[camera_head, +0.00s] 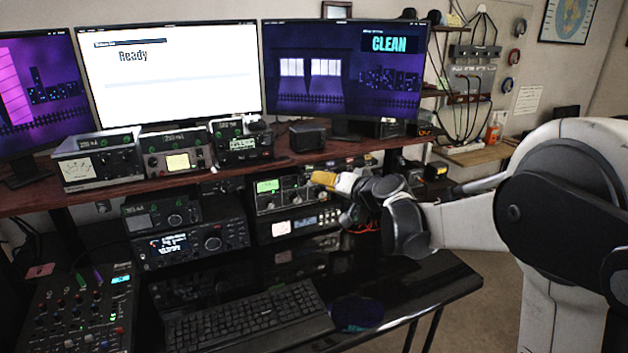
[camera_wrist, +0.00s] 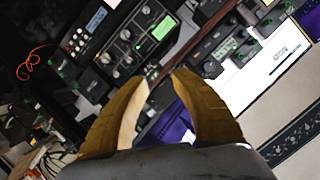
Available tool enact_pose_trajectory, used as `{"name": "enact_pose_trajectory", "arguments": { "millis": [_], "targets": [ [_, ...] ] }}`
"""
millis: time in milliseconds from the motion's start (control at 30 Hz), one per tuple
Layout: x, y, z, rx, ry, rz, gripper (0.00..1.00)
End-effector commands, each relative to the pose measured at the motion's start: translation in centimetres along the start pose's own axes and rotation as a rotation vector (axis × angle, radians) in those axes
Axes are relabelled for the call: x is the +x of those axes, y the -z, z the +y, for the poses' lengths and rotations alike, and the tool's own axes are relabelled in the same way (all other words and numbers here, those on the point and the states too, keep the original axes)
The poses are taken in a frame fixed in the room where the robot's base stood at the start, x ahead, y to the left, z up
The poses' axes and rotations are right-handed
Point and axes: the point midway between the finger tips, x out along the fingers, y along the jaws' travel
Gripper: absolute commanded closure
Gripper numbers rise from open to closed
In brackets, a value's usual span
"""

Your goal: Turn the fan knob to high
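A dark radio unit with a lit green display and several round knobs (camera_head: 283,193) sits under the wooden shelf, right of centre in the head view. It also shows at the upper middle of the wrist view (camera_wrist: 128,42), rotated. No label that I can read marks the fan knob, so I cannot tell which knob it is. My gripper (camera_head: 322,178) has yellow-brown fingers and is beside the right end of this unit. In the wrist view my gripper's fingers (camera_wrist: 163,78) are spread apart with nothing between them. I cannot tell whether a fingertip touches the unit.
A wooden shelf (camera_head: 190,182) carries several radio boxes and monitors (camera_head: 345,70) above. A keyboard (camera_head: 248,316) lies on the black desk. A mixer (camera_head: 80,312) stands at the left. A unit with a white display (camera_head: 296,227) is below the green-lit one.

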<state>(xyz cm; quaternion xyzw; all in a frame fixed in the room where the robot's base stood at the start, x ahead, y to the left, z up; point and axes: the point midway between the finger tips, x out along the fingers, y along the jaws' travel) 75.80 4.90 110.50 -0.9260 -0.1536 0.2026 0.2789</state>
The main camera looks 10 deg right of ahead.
Motion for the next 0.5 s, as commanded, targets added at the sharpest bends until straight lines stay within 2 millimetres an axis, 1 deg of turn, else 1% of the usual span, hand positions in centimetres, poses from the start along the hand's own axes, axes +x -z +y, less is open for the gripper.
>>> {"name": "enact_pose_trajectory", "arguments": {
  "millis": [33,67,100,167,200,300,400,500],
  "targets": [
    [2.4,0.6,1.9,0.029,0.016,0.042,0.70],
    [3.5,0.9,2.9,0.049,0.027,0.069,0.70],
    [5.0,1.2,4.3,0.072,0.039,0.103,0.70],
    [7.0,1.5,6.5,0.108,0.053,0.154,0.70],
    [8.2,1.6,8.1,0.131,0.060,0.186,0.70],
    [10.3,1.4,11.4,0.181,0.073,0.251,0.70],
    [11.6,0.9,13.9,0.217,0.079,0.296,0.70],
    [12.2,0.6,15.2,0.239,0.082,0.320,0.70]
  ]
}}
